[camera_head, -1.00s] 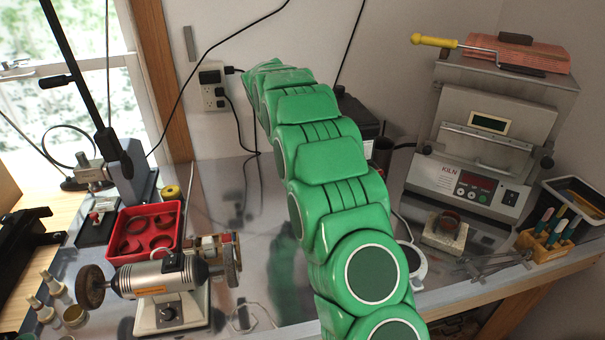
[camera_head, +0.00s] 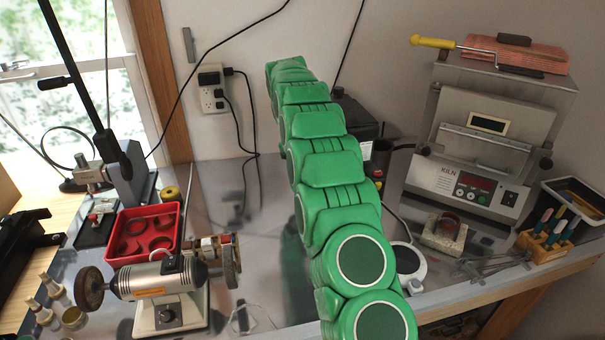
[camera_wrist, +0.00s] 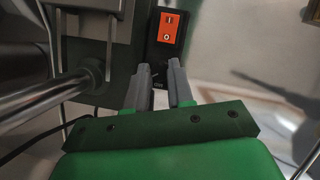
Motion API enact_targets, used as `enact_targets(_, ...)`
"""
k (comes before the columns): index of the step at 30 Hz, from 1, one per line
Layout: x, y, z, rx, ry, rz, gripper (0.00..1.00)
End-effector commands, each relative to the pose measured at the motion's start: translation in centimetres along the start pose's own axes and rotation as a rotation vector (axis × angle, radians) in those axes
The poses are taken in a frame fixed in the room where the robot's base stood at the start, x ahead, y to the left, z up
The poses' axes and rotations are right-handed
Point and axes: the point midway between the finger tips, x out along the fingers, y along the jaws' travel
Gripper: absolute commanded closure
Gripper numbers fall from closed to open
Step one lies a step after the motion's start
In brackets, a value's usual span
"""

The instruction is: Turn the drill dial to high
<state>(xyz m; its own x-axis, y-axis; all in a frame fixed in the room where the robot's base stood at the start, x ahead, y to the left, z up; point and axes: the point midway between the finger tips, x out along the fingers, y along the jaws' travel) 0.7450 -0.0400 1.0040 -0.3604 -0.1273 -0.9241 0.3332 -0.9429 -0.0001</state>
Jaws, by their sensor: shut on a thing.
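In the wrist view, my gripper (camera_wrist: 159,70) has its two grey fingers on either side of a small dark part of a black panel, which I take to be the drill dial (camera_wrist: 159,76). The fingers are shut on it. Its shape is mostly hidden, and its pointer cannot be read clearly. Faint white lettering shows between the fingers. An orange switch (camera_wrist: 168,28) marked I and O sits just above on the same panel. In the head view my green arm reaches up and back, and my gripper and the dial are hidden.
A metal rod (camera_wrist: 50,97) and grey housing (camera_wrist: 92,30) lie close left of the fingers. In the head view, a polishing motor (camera_head: 160,280) and red tray (camera_head: 145,230) stand left, a black box (camera_head: 357,122) behind my arm, a kiln (camera_head: 470,160) right.

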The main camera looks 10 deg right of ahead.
Motion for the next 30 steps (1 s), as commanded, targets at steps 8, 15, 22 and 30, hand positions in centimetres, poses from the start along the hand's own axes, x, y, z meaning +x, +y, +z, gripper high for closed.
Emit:
enact_targets(8, 0.20, -0.02, 0.03, 0.052, -0.006, -0.024, 1.00)
enact_targets(15, 0.21, -0.02, 0.04, 0.057, -0.006, -0.026, 1.00)
enact_targets(22, 0.21, -0.02, 0.04, 0.057, -0.006, -0.026, 0.69)
enact_targets(30, 0.10, 0.02, 0.02, 0.057, -0.003, -0.024, 0.53)
